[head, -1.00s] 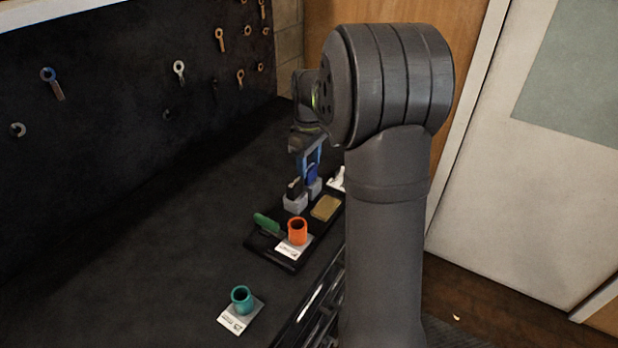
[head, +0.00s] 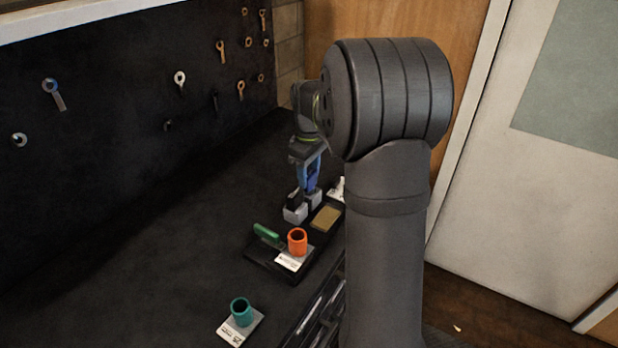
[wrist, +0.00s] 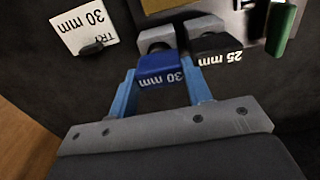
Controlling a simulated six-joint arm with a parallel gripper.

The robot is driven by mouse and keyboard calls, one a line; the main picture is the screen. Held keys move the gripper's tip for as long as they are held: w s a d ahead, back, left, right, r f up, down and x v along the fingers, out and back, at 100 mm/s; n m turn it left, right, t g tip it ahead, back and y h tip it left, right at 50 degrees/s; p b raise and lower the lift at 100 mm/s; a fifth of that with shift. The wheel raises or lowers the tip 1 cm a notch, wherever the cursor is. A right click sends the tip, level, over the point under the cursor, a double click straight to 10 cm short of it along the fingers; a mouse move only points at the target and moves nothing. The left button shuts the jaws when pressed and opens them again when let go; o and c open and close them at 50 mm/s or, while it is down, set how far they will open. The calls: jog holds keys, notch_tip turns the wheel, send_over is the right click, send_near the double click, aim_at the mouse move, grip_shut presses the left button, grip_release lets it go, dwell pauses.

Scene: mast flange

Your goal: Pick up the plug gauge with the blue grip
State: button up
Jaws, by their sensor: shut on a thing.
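The plug gauge with the blue grip (wrist: 162,68), marked 30 mm, stands in a grey block (wrist: 153,37). My gripper (wrist: 158,72) has its two blue fingers on either side of the blue grip and is shut on it. In the head view my gripper (head: 309,183) is low over the blocks, and its blue fingers blend with the blue grip there. A gauge with a black grip (wrist: 216,44), marked 25 mm, is close beside it; this black grip (head: 294,197) also shows in the head view. The lower part of the blue gauge is hidden.
A black tray (head: 262,262) holds an orange ring (head: 297,241) and a green-handled tool (head: 266,232). A tan pad (head: 326,217) is near the blocks. A teal ring (head: 241,310) stands on a card at the front. The bench to the left is clear.

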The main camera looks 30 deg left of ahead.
notch_tip(320, 180, up, 3)
jog(key=w+d+r, duration=0.2)
jog(key=d+r, duration=0.4)
jog(key=d, duration=0.5)
jog(key=shift+s+a+f, duration=0.65)
jog(key=shift+s+f, duration=0.2)
jog(key=shift+f, duration=0.65)
jog(key=shift+s+a+f, duration=0.7)
jog(key=shift+s+f, duration=0.1)
jog(key=shift+f, duration=0.65)
jog(key=shift+s+a+f, duration=0.65)
jog(key=shift+s+f, duration=0.2)
jog(key=shift+f, duration=0.65)
jog(key=shift+f, duration=0.6)
notch_tip(320, 180, up, 7)
